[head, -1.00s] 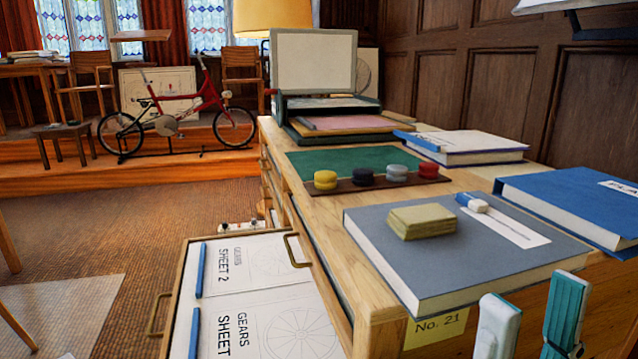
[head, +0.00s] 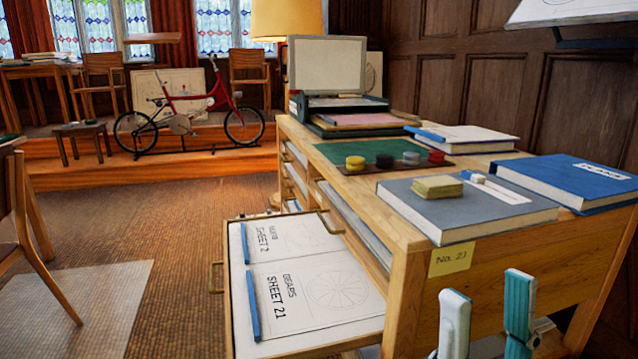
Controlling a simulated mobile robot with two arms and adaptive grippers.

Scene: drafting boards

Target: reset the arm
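My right gripper (head: 485,318) shows at the bottom right of the head view. Its two teal-and-white fingers stand upright and apart, with nothing between them. It is in front of the near end of the wooden drawer cabinet (head: 480,270), below the tabletop edge and right of the yellow "No. 21" label (head: 450,257). My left gripper is out of view.
An open drawer (head: 236,318) juts left from the cabinet, holding gear sheets (head: 335,287) and blue bars (head: 251,305). On top lie a grey book (head: 470,222) with a yellow block (head: 437,187), and a blue book (head: 575,180).

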